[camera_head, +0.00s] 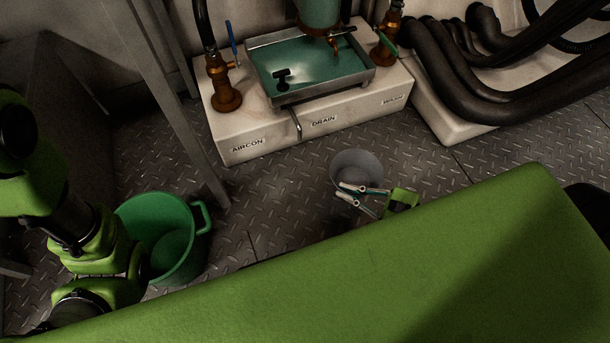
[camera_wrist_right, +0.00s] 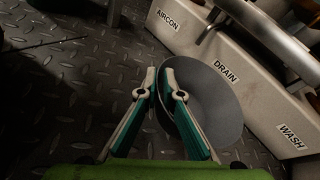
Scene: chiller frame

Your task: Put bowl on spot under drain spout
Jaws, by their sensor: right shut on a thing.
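A grey bowl (camera_head: 357,162) is in front of the white plinth, to the right of and nearer than the drain spout (camera_head: 297,125). My right gripper (camera_head: 350,193) is shut on the near rim of the bowl. In the right wrist view the bowl (camera_wrist_right: 215,105) is in front of the DRAIN label, with its rim between the fingertips (camera_wrist_right: 160,78). Whether the bowl touches the floor I cannot tell. The spout is a thin bent pipe hanging below the tray, above the plinth's front edge. My left arm shows at the left, but its gripper is not in view.
The white plinth (camera_head: 240,148) carries a metal tray (camera_head: 262,88) and brass valves. A green bucket (camera_head: 190,262) stands on the floor at the left, near a grey post (camera_head: 185,130). Thick black hoses (camera_head: 470,95) run at the right. Floor below the spout is clear.

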